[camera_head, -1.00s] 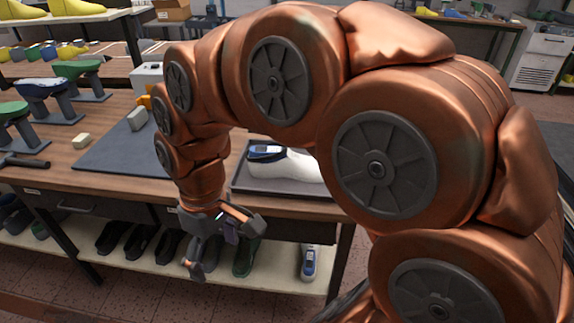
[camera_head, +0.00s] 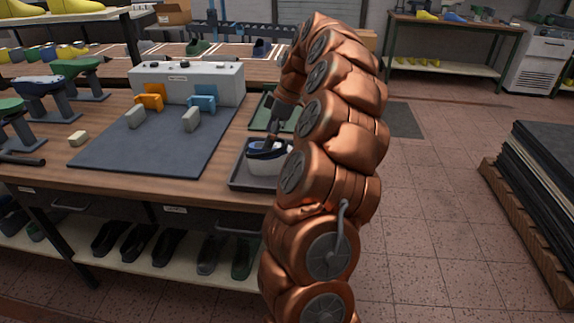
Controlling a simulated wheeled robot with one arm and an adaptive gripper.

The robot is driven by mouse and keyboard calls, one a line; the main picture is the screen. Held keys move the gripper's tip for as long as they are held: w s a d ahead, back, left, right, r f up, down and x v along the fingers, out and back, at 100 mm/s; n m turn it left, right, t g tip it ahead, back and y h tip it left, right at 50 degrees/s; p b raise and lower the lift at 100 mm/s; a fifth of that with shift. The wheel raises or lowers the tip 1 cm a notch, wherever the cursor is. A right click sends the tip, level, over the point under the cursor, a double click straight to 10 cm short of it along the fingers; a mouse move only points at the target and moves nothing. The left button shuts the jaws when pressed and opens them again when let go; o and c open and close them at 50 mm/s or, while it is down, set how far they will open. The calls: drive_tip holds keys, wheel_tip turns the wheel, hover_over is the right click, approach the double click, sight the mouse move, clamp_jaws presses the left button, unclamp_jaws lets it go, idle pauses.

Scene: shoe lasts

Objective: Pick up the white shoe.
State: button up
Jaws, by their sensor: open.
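My gripper (camera_head: 274,139) points down at the shoe's opening from above. It is open, but the arm partly hides it and its fingers are small in view. I cannot tell whether they touch the shoe.
A dark grey mat (camera_head: 150,140) with grey blocks lies left of the tray. Behind it stands a white control box (camera_head: 188,80) with orange and blue clamps. A green tray (camera_head: 261,112) lies behind the shoe. Dark shoes (camera_head: 165,247) fill the lower shelf.

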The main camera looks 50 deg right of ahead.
sight(278, 156)
drive_tip(key=d, duration=0.2)
drive_tip(key=s+d+f, duration=0.1)
drive_tip(key=d+f, duration=0.1)
drive_tip(key=d, duration=0.1)
drive_tip(key=shift+s+d, duration=0.25)
drive_tip(key=shift+d, duration=0.1)
drive_tip(key=shift+d+f, duration=0.1)
drive_tip(key=shift+h, duration=0.3)
drive_tip(key=shift+p+x, duration=0.95)
drive_tip(key=shift+x, duration=2.85)
drive_tip(key=shift+w, duration=0.1)
drive_tip(key=shift+c, duration=0.3)
clamp_jaws()
